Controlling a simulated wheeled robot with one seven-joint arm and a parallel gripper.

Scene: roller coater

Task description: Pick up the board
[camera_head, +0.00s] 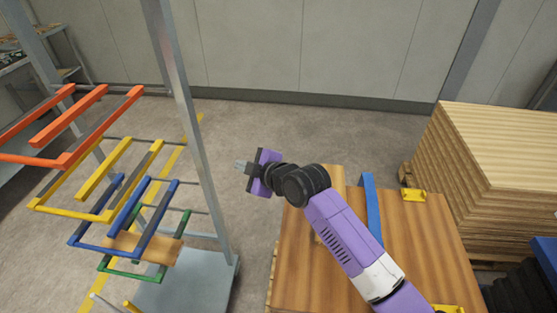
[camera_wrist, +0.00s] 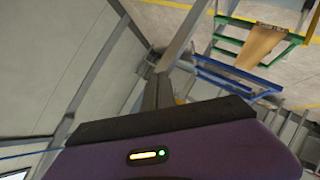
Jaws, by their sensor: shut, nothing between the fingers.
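A small light-brown wooden board (camera_head: 158,249) lies on the green tier (camera_head: 120,273) of the rack at the left, with bars of the blue tier (camera_head: 160,218) partly crossing in front of it. The board also shows in the wrist view (camera_wrist: 262,46), lying across the green bars at the upper right. My gripper (camera_head: 240,164) is shut and empty. It points left toward the rack and is in the air, well apart from the board. In the wrist view its shut fingers (camera_wrist: 158,90) show above the purple gripper body.
The rack also has orange (camera_head: 68,118) and yellow (camera_head: 105,180) tiers above and a grey upright (camera_head: 185,110) near my gripper. A wooden worktable (camera_head: 410,240) with a blue strip (camera_head: 372,205) stands below my arm. A tall board stack (camera_head: 480,180) stands at the right. Open floor lies behind.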

